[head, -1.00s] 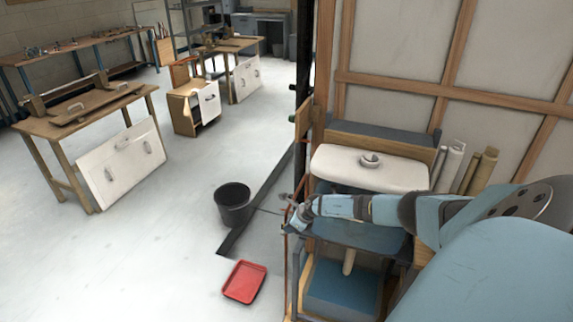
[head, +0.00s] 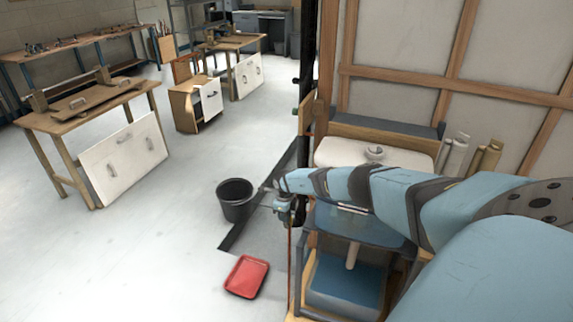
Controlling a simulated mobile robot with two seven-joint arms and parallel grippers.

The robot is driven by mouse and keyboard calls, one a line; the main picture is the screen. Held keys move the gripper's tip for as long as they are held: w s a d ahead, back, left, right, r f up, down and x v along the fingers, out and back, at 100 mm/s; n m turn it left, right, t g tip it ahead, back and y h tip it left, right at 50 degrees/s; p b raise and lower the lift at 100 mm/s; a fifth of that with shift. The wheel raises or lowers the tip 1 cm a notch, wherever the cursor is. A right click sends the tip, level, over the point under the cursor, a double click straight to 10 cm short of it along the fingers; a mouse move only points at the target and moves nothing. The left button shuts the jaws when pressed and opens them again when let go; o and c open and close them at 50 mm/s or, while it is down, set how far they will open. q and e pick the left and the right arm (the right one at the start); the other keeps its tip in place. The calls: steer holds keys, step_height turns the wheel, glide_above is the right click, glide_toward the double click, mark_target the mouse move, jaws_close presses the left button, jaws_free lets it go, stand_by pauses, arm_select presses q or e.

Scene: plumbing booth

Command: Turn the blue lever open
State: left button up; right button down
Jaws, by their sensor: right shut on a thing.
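My right arm reaches in from the right, across the front of the sink stand. Its gripper (head: 284,204) is at the stand's left edge, at the top of a thin copper-coloured pipe (head: 290,240). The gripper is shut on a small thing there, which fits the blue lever. The lever itself is too small and too covered by the gripper to make out, so its angle cannot be told. My left gripper is not in view.
A white basin or tank top (head: 350,153) is behind my right arm, against a wood-framed wall. A black bucket (head: 236,203) and a red tray (head: 246,277) are on the floor to the left. Workbenches stand farther back. The floor between is clear.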

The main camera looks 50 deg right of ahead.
stand_by(0.4)
steer(key=c, duration=1.1)
jaws_free()
steer(key=shift+f, duration=0.1)
steer(key=shift+w+r, duration=0.1)
steer(key=shift+r, duration=0.4)
step_height(320, 180, up, 12)
steer(key=shift+r+p, duration=0.1)
steer(key=shift+p, duration=0.4)
steer(key=shift+r, duration=0.35)
